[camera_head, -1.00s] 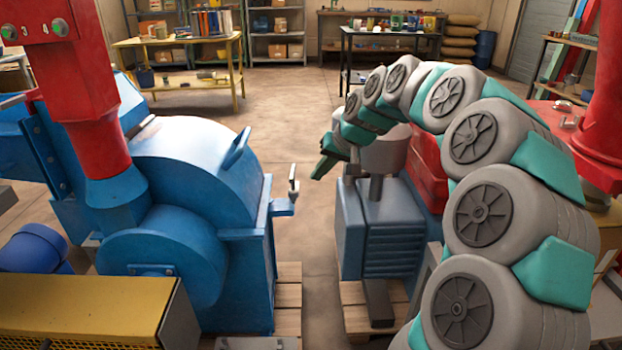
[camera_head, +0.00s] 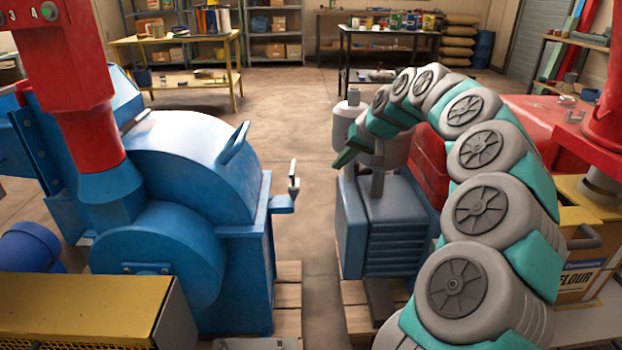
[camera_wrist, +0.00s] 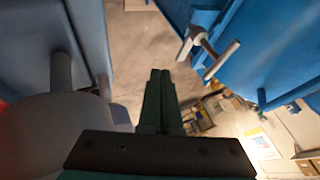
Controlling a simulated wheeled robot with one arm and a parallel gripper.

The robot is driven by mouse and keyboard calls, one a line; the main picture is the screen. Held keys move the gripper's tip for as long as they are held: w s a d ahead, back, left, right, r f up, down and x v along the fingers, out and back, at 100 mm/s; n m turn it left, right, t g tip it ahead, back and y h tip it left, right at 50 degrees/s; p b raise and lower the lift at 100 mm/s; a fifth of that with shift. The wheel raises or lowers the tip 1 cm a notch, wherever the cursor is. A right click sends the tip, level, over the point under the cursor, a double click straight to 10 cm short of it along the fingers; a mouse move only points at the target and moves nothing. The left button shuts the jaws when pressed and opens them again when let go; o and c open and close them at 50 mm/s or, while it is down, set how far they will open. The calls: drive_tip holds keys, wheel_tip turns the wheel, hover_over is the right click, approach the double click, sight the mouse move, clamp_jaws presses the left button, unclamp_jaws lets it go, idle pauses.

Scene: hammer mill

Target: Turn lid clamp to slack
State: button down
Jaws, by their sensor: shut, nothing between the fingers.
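The blue hammer mill (camera_head: 170,190) stands at the left, with a curved lid and a blue loop handle (camera_head: 233,145) on top. The lid clamp (camera_head: 293,180) is a small metal piece standing upright on a blue bracket at the mill's right side. In the wrist view the clamp (camera_wrist: 208,52) shows as a metal bar with a crosspiece against the blue wall, up and right of my fingertips. My gripper (camera_head: 345,159) is right of the clamp in the head view, apart from it. In the wrist view my gripper (camera_wrist: 160,76) has its green fingers together, with nothing between them.
A blue-grey ribbed machine (camera_head: 385,235) stands right of the mill, with a narrow floor gap between them. A red hopper pipe (camera_head: 85,110) rises at the left. A yellow mesh guard (camera_head: 85,310) is in front. A flour box (camera_head: 585,277) is at the right.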

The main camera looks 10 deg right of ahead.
sight(294, 180)
drive_tip(key=w+a+f+p, duration=0.1)
drive_tip(key=w+a+f, duration=0.5)
drive_tip(key=a+f, duration=0.1)
drive_tip(key=shift+f, duration=0.55)
drive_tip(key=shift+w+a, duration=0.1)
drive_tip(key=shift+w+a, duration=0.25)
drive_tip(key=shift+a, duration=0.25)
